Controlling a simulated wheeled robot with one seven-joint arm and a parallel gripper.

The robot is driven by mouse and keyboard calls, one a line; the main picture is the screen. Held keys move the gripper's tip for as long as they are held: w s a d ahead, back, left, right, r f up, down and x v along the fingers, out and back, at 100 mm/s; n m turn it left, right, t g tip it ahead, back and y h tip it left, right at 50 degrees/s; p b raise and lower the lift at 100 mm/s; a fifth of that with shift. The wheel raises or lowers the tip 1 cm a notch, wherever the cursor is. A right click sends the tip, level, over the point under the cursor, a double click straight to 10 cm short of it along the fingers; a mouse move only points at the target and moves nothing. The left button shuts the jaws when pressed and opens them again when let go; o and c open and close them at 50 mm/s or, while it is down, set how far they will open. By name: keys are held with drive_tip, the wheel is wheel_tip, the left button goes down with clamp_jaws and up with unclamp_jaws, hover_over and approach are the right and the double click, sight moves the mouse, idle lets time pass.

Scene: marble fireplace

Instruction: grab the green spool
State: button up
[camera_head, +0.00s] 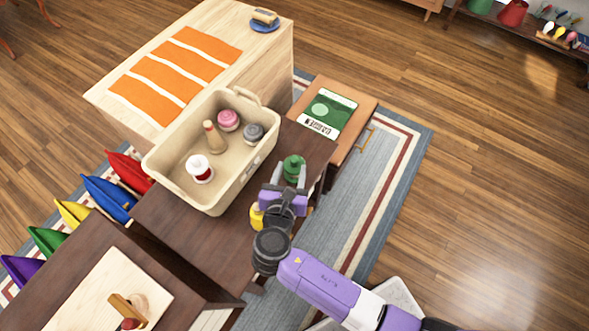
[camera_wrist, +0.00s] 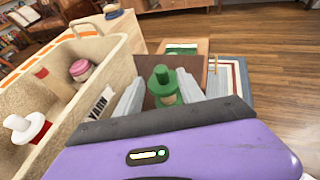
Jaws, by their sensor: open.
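The green spool (camera_head: 293,167) stands upright on the dark wooden table (camera_head: 318,150), just outside the cream bin (camera_head: 228,192). In the wrist view the green spool (camera_wrist: 164,85) shows between my two grey fingers, with a pale patch low on its front. My gripper (camera_head: 286,178) is open with a finger to either side of the spool; it also shows in the wrist view (camera_wrist: 160,95). I cannot tell whether either finger touches the spool. The spool's base is partly hidden by my gripper.
The bin holds pink (camera_head: 229,120), grey (camera_head: 254,133) and red-and-white (camera_head: 199,168) spools and a tan cone (camera_head: 213,138). Its wall stands close left of my gripper. A yellow thing (camera_head: 257,217) shows beside my wrist. A green booklet (camera_head: 328,112) lies beyond on a lower wooden surface.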

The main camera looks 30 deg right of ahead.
sight(295, 158)
drive_tip(key=shift+r+b+x, duration=0.1)
drive_tip(key=shift+b+x, duration=0.05)
drive_tip(key=shift+x, duration=1.8)
drive_tip(key=shift+r+b+x, duration=0.15)
drive_tip(key=shift+x, duration=1.75)
drive_tip(key=shift+d, duration=0.2)
clamp_jaws()
